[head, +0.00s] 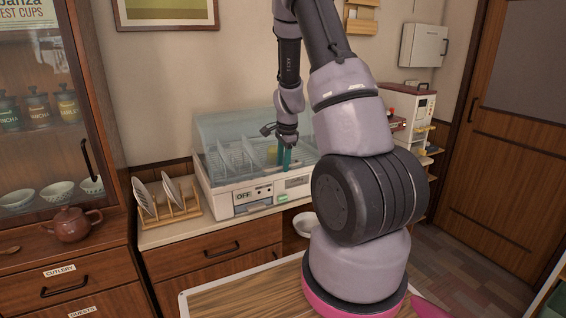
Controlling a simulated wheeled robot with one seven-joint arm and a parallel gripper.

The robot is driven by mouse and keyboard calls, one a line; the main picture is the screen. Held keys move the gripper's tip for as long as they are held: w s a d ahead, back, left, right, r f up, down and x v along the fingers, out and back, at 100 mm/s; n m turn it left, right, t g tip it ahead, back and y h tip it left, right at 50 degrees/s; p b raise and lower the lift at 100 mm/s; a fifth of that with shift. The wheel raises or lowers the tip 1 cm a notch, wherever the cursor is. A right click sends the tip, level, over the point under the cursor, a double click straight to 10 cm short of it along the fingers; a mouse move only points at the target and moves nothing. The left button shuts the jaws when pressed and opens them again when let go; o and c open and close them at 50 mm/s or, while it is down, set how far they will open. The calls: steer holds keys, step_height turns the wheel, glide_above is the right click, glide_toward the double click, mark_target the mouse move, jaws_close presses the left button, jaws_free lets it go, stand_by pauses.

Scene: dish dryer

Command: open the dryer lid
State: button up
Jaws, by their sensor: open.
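The dish dryer (225,197) stands on the counter against the back wall, a white box with a front panel that reads OFF and has a green button. I cannot tell whether the fingers touch the lid. My arm hides the dryer's right rear part.
A wooden plate rack (170,212) with white plates stands just left of the dryer. A white bowl (304,224) sits below the counter level. A brown teapot (74,224) is on the left cabinet. A wooden-topped table (240,292) is in front of me.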

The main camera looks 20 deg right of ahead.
jaws_close()
stand_by(1.4)
